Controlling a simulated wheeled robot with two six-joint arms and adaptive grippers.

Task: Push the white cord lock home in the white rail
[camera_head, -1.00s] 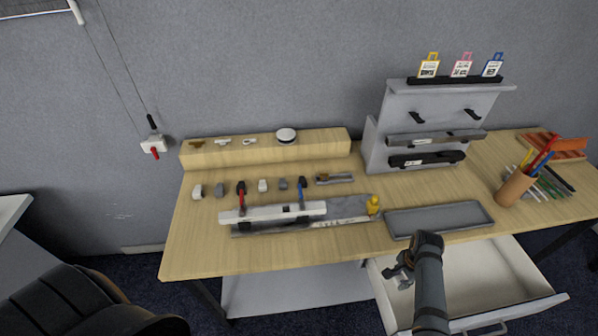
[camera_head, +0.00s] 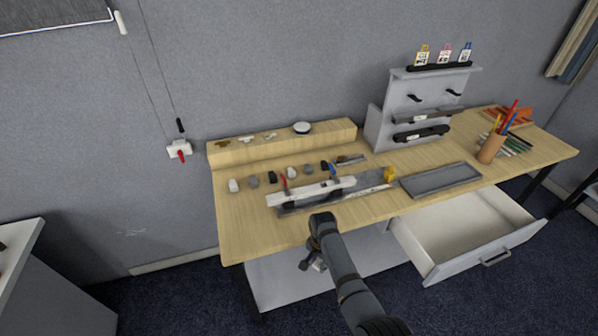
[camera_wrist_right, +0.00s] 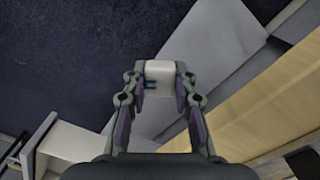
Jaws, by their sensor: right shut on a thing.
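The white rail (camera_head: 310,191) lies on the wooden table, near its front edge, with a red and a blue upright piece by it. My right gripper (camera_head: 313,265) is in front of the table edge, below and apart from the rail. In the right wrist view my right gripper (camera_wrist_right: 159,82) is shut on a small white block (camera_wrist_right: 159,71), which looks like the white cord lock. A small dark blue part shows at the block's lower left. In the head view the block is too small to tell. My left gripper is not in view.
Several small blocks (camera_head: 253,181) stand in a row behind the rail. A grey tray (camera_head: 440,180) lies right of it, near a yellow object (camera_head: 389,174). An open drawer (camera_head: 470,238) juts out at the right. A pen cup (camera_head: 490,149) stands far right.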

